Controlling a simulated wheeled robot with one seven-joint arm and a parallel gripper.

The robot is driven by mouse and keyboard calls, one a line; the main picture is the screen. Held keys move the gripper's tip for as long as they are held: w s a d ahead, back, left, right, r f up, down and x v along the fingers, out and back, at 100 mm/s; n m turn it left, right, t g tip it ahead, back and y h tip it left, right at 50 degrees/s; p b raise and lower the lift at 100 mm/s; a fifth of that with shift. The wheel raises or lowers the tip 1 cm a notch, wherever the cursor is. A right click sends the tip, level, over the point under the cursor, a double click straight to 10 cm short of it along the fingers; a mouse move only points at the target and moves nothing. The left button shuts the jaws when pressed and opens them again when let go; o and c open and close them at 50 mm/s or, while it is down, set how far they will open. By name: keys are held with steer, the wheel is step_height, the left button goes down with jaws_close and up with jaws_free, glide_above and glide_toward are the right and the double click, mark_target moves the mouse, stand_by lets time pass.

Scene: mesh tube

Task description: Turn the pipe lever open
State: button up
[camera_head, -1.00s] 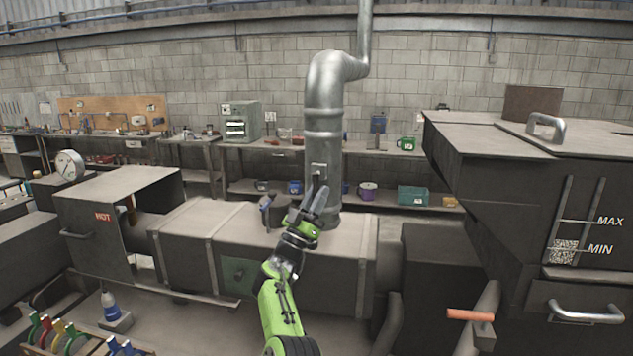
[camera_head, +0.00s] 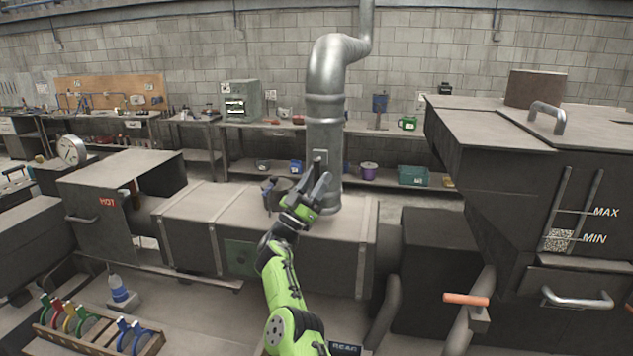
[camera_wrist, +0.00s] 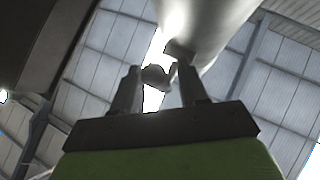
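The upright silver pipe (camera_head: 325,120) rises from the top of a dark duct. A small metal lever (camera_head: 318,162) sits on its near face. My gripper (camera_head: 300,188) is in front of the lower pipe, close to the lever. In the wrist view, my gripper (camera_wrist: 157,84) has its two fingers apart. A small rounded piece (camera_wrist: 153,74), which looks like the lever's end, shows between the fingers beside a plate on the pipe (camera_wrist: 206,30). I cannot tell whether either finger touches it.
The dark duct (camera_head: 190,215) lies below my gripper. A large dark hopper (camera_head: 490,175) stands at the right. An orange-handled lever (camera_head: 465,299) is on a slanted pipe at the lower right. A rack of coloured discs (camera_head: 95,338) is at the lower left.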

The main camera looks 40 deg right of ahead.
steer(key=shift+f, duration=0.2)
steer(key=shift+a+f, duration=0.1)
steer(key=shift+f, duration=0.1)
steer(key=b+v, duration=0.8)
steer(key=v, duration=0.7)
steer(key=shift+a, duration=0.15)
